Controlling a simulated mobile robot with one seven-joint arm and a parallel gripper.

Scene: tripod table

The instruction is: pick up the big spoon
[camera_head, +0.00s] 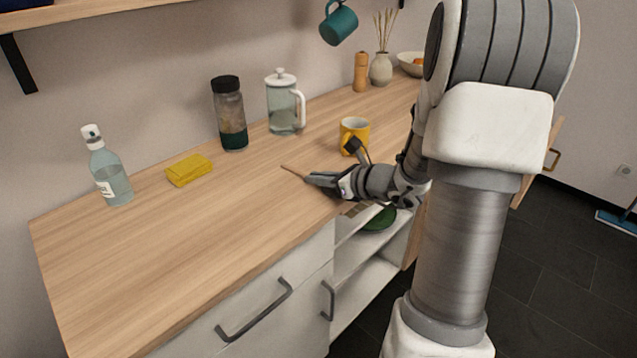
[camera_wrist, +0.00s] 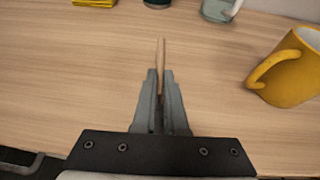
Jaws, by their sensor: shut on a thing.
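The big spoon shows as a thin light-brown wooden stick (camera_wrist: 161,58) between my fingertips in the wrist view. Its tip (camera_head: 291,172) also pokes out beyond my gripper in the head view. My gripper (camera_wrist: 161,80) is shut on it, low over the counter. Most of the spoon is hidden by the fingers, and its bowl cannot be made out. I cannot tell whether the spoon still touches the counter.
A yellow mug (camera_wrist: 290,72) stands close to the right of my gripper. A glass press (camera_head: 284,108), a dark-lidded jar (camera_head: 230,118), a yellow cloth (camera_head: 188,170) and a bottle (camera_head: 109,172) stand along the back. The counter's (camera_head: 150,255) left front is clear. An open cabinet (camera_head: 370,262) lies below.

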